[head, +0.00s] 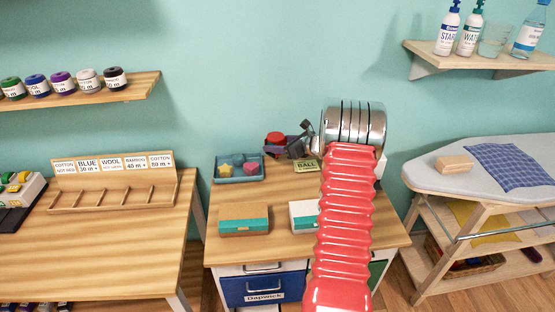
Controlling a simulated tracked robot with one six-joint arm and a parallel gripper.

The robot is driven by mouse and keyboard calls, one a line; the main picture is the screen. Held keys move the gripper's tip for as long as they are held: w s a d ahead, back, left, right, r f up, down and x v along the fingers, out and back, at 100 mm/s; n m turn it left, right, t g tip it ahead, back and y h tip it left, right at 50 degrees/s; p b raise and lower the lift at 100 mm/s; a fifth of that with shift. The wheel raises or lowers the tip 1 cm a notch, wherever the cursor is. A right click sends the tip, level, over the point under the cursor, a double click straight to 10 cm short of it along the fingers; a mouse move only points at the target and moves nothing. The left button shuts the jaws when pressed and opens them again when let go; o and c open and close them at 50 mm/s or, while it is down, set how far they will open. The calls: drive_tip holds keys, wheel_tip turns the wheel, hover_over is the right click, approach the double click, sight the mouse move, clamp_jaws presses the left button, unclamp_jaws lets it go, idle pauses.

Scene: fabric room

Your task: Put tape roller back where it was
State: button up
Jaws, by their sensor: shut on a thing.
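My red ribbed arm rises from the bottom to a silver wrist, which hides most of my gripper. Dark grey parts of my gripper (301,139) show just left of the wrist, above the back of the middle wooden cabinet (225,194). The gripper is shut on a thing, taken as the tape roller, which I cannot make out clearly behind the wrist. A red round thing (276,138) with a dark lower part shows left of the gripper; I cannot tell whether they touch.
On the cabinet are a teal tray (224,173) with small shapes, a teal-and-tan box (244,218), a partly hidden similar box (303,215) and a "BALL" label (306,166). A table with a label rack (115,190) is left. An ironing board (455,178) is right.

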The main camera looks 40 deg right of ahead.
drive_tip(key=shift+f, duration=1.2)
drive_tip(key=shift+f, duration=1.85)
drive_tip(key=shift+f, duration=0.1)
drive_tip(key=o, duration=0.9)
drive_tip(key=shift+s, duration=0.1)
drive_tip(key=shift+v, duration=3.75)
